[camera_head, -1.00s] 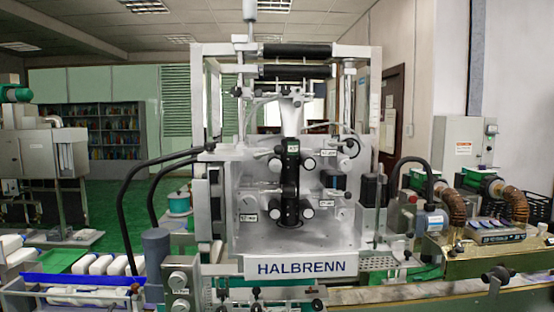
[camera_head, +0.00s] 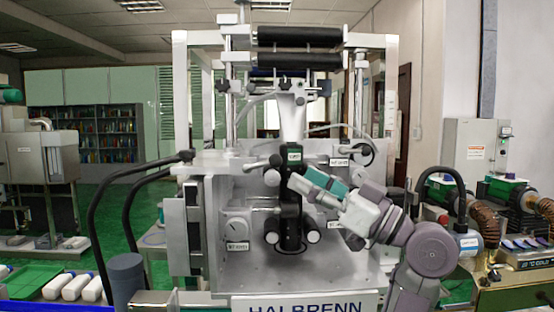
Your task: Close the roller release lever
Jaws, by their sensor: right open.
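The sleeve applicator (camera_head: 345,262) stands in front of me, with a black roller column (camera_head: 291,215) at its centre. Silver knobs sit on both sides of the column, and a short lever-like handle (camera_head: 258,163) points left near its top. I cannot tell which part is the roller release lever. My right gripper (camera_head: 295,183) is open and empty. It reaches in from the lower right, and its tips appear in front of or beside the upper column. It hides the knobs on the right. I cannot tell whether it touches anything. My left gripper is not in view.
Black hoses (camera_head: 105,205) curve out from the machine's left side. A metal box (camera_head: 473,150) and a unit with brown hoses (camera_head: 487,225) are at the right. A silver frame with black rollers (camera_head: 299,36) rises above.

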